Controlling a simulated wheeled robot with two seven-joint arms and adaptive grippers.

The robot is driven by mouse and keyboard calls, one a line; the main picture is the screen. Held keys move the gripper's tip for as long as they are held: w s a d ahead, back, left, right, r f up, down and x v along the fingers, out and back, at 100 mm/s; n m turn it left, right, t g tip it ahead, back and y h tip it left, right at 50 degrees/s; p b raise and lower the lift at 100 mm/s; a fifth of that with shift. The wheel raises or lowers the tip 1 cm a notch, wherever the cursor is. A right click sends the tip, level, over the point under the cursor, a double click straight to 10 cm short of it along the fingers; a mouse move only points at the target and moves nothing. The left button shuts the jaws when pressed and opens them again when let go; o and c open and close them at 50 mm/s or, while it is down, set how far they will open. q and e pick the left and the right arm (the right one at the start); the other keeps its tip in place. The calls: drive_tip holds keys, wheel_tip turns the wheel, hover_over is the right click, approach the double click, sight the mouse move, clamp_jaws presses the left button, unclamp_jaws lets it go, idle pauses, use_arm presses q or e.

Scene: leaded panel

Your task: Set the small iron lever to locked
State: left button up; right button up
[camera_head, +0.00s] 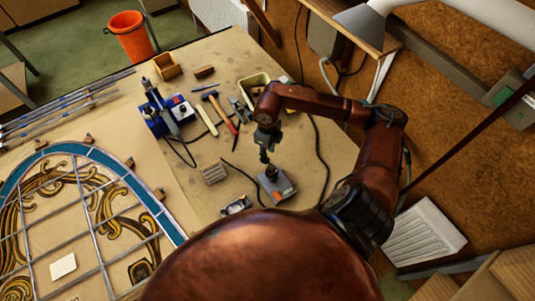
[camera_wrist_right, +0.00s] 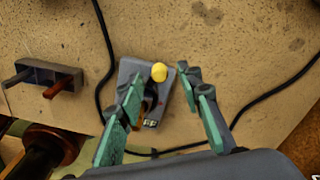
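A grey box (camera_head: 279,188) stands on the bench below my right gripper (camera_head: 267,155). In the right wrist view the grey box (camera_wrist_right: 133,70) carries a yellow round knob (camera_wrist_right: 159,72) and a dark part partly hidden by a finger. My right gripper (camera_wrist_right: 156,88) is open, its green-padded fingers apart, with the knob near the tips. Contact cannot be told. A small dark block (camera_wrist_right: 60,72) with two short handles, one dark and one rust-coloured, lies left of the box; it also shows in the head view (camera_head: 236,206). Which is the iron lever, and its setting, is unclear. My left gripper is not in view.
A black cable (camera_wrist_right: 104,45) runs close by the box. A ribbed block (camera_head: 214,173), a hammer (camera_head: 222,110), a blue tool (camera_head: 165,115) and a bin (camera_head: 257,88) lie farther back. The leaded panel (camera_head: 85,215) covers the left side.

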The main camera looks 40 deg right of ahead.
drive_tip(key=shift+f, duration=0.8)
drive_tip(key=shift+c, duration=0.5)
clamp_jaws()
